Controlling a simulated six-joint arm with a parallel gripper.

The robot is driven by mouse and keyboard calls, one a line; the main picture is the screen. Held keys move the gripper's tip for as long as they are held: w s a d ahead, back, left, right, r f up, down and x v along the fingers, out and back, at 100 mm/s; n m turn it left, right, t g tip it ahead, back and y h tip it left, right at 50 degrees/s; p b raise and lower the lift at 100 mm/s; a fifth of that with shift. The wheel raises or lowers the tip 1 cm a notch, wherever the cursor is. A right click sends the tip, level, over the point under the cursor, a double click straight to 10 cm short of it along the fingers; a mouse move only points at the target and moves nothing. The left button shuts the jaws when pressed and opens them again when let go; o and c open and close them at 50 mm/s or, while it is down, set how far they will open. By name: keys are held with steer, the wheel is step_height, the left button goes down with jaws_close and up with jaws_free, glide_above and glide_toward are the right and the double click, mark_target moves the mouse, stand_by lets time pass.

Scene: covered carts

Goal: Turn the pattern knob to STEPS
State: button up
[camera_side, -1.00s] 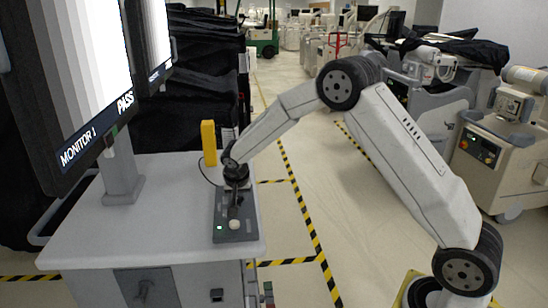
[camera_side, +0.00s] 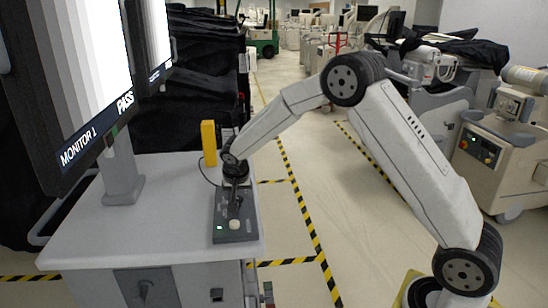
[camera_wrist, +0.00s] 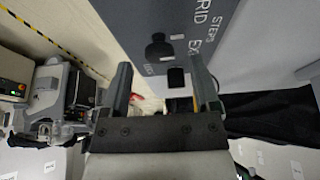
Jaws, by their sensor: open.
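The dark control box (camera_side: 222,236) lies on the light cart top, with a pale round button and a small green light at its near end. In the wrist view its face (camera_wrist: 200,18) carries the letters "RID", "EX" and "STEPS", partly cut off. A black round knob (camera_wrist: 159,48) sits on that face; I cannot tell where it points. A smaller black part (camera_wrist: 176,77) is beside it. My gripper (camera_wrist: 159,62) is open, its fingers apart on either side of the knob's region, with no clear contact. In the side view my gripper (camera_side: 234,204) is over the box, hiding the knob.
Monitor 1 (camera_side: 80,85) shows grey vertical bands and "PASS"; a second monitor (camera_side: 152,40) is behind it. A yellow block (camera_side: 208,143) stands behind the box, near a cable. Black-draped carts (camera_side: 200,105) are behind.

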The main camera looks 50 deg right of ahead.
steer(key=v, duration=0.6)
steer(key=shift+r, duration=0.2)
steer(key=shift+s+a, duration=0.15)
steer(key=s+a+f+n+y, duration=0.1)
steer(key=s+n, duration=0.3)
steer(key=s, duration=0.8)
steer(key=s+a+f+n+y, duration=0.2)
steer(key=s+a+f+n, duration=0.1)
steer(key=s, duration=0.9)
steer(key=shift+s+a+n+g, duration=0.3)
steer(key=shift+a+n, duration=0.35)
steer(key=shift+n, duration=0.35)
steer(key=shift+f, duration=0.1)
